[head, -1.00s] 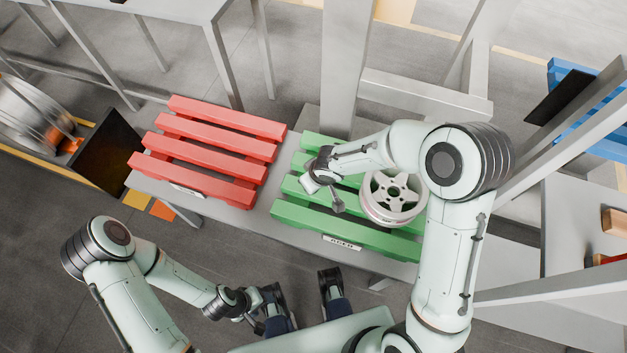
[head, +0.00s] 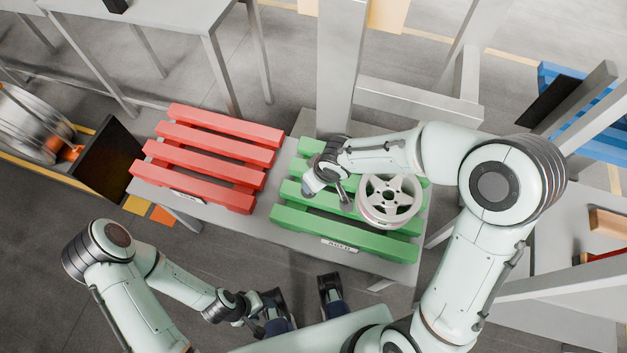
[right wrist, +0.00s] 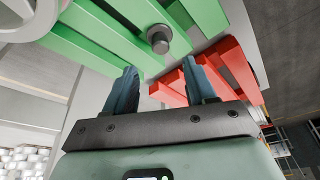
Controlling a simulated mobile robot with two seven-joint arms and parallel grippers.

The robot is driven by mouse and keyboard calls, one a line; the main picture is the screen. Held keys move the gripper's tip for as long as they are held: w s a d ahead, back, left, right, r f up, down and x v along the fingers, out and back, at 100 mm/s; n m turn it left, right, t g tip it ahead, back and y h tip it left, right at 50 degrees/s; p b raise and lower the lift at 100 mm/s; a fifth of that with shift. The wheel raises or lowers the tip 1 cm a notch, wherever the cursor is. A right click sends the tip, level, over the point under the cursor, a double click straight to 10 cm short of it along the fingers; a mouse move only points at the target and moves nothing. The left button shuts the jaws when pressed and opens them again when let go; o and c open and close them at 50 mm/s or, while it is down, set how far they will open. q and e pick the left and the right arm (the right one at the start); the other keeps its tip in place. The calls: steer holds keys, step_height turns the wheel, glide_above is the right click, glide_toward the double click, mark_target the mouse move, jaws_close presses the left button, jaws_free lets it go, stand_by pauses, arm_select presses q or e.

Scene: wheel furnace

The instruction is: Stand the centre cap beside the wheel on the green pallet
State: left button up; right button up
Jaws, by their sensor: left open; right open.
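The centre cap (right wrist: 158,38) is a small grey round piece with a knob. In the right wrist view it stands on a slat of the green pallet (right wrist: 90,40), apart from the wheel (right wrist: 22,20) at the upper left. My right gripper (right wrist: 159,68) is open and empty, with the cap beyond its fingertips. In the head view the pale spoked wheel (head: 390,200) lies flat on the green pallet (head: 300,218). My right gripper (head: 325,187) is over the pallet left of the wheel; I cannot make out the cap there. My left gripper (head: 260,314) is open and empty, low before the table.
A red pallet (head: 210,157) lies left of the green one on the grey table (head: 262,205). A grey post (head: 340,65) rises behind the green pallet. A dark-fronted box (head: 108,155) and metal drum stand at the left. Blue racking (head: 600,145) stands at the right.

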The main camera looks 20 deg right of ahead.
steer(key=v, duration=0.2)
steer(key=shift+s+r, duration=0.15)
steer(key=shift+r, duration=0.2)
stand_by(0.4)
